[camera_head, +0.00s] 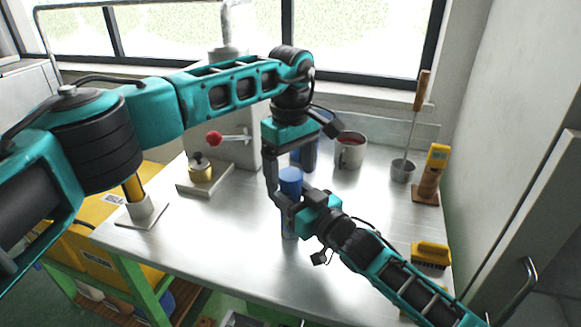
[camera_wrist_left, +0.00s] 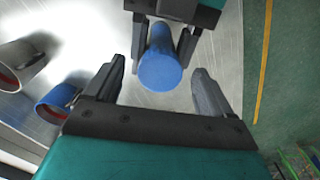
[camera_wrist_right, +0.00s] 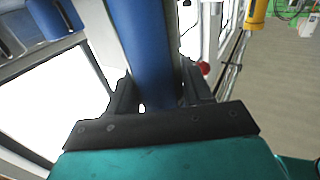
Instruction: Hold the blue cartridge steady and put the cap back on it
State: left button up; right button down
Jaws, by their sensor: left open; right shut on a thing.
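The blue cartridge (camera_head: 289,224) stands upright near the middle of the metal table. The cartridge's round blue top (camera_wrist_left: 160,72) is smooth and closed; I cannot tell a separate cap from the body. My left gripper (camera_wrist_left: 158,68) is open just above that top, with one finger on each side and clear space between them. In the head view my left gripper hides part of the area behind the cartridge. No loose cap shows elsewhere.
Behind stand an open blue vessel (camera_wrist_left: 58,102) with red inside and a metal mug (camera_head: 351,151). A small pot with a tool (camera_head: 403,170), a yellow-topped tool on a wooden stand (camera_head: 428,182) and a yellow brush (camera_head: 431,254) are to the right. A brass pot (camera_head: 200,169) is left.

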pick_arm(q)
notch_tip(320, 180, up, 12)
dwell(0.6)
pick_arm(e)
jog(key=shift+c, duration=1.9)
grip_release()
jog(key=shift+s+d, duration=0.1)
pick_arm(q)
jog(key=shift+r, duration=0.15)
pick_arm(e)
jog(key=v, duration=1.2)
jog(key=shift+s+d, duration=0.25)
pick_arm(q)
jog(key=shift+s+d, duration=0.1)
